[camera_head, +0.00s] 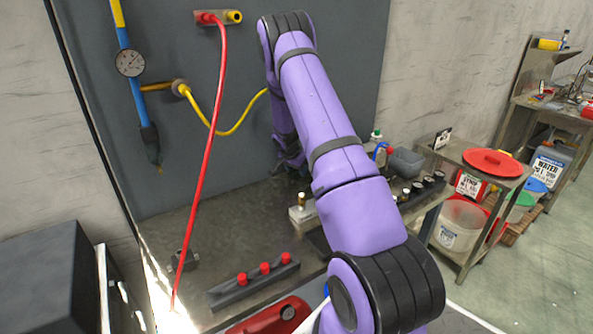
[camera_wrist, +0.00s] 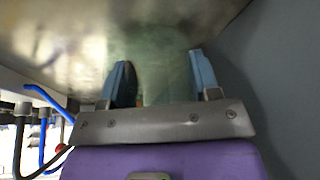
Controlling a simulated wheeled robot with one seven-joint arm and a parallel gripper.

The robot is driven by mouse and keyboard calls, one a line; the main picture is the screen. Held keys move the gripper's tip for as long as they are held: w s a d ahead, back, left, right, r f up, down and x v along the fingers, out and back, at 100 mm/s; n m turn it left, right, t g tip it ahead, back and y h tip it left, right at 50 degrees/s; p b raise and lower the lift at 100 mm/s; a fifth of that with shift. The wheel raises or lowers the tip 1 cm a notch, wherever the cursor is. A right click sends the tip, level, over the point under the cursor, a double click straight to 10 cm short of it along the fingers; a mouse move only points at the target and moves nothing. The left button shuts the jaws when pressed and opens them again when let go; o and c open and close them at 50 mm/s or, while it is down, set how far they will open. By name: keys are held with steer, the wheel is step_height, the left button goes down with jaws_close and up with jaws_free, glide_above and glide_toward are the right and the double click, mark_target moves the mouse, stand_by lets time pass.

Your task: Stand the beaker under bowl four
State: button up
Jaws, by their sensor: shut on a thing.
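My gripper (camera_wrist: 160,85) shows in the wrist view with two blue fingers standing apart. A pale green, see-through thing (camera_wrist: 165,62) fills the space between them, and it looks like the beaker, held by the fingers. Its outline is faint, so I cannot tell its tilt or whether it touches anything. In the head view my purple arm reaches over the bench and hides the fingers and the beaker. Several small dark round pieces (camera_head: 417,187) stand in a row right of my arm. I cannot tell whether bowl four is among them.
A metal bench (camera_head: 225,226) carries a dark bar with red knobs (camera_head: 265,269) and a brass-topped block (camera_head: 301,212). A red hose (camera_head: 212,130) hangs across the left side. A red container (camera_head: 270,318) is at the front. A side shelf holds a red lid (camera_head: 492,162).

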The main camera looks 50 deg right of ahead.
steer(key=shift+f, duration=0.2)
steer(key=o, duration=0.7)
